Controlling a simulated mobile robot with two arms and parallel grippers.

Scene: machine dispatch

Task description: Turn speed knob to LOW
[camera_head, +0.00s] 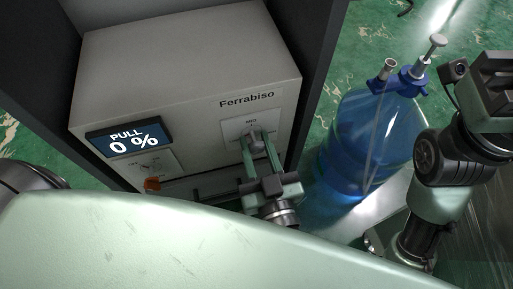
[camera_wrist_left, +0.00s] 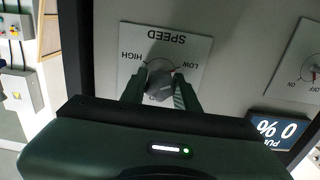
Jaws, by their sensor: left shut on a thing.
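The grey speed knob (camera_head: 253,143) sits on a white plate (camera_head: 236,128) on the front of the Ferrabiso machine (camera_head: 190,80). In the left wrist view the knob (camera_wrist_left: 159,85) appears on an upside-down SPEED plate (camera_wrist_left: 186,47), with HIGH on the left and LOW on the right. My left gripper (camera_head: 258,145) is shut on the knob, one finger on each side. In the left wrist view its fingers (camera_wrist_left: 160,92) flank the knob. The exact pointer setting is hard to tell. My right gripper (camera_head: 495,85) is at the upper right, away from the machine; its fingers are unclear.
A blue water jug (camera_head: 370,140) stands right of the machine. Dark cabinet walls (camera_head: 318,70) flank the machine.

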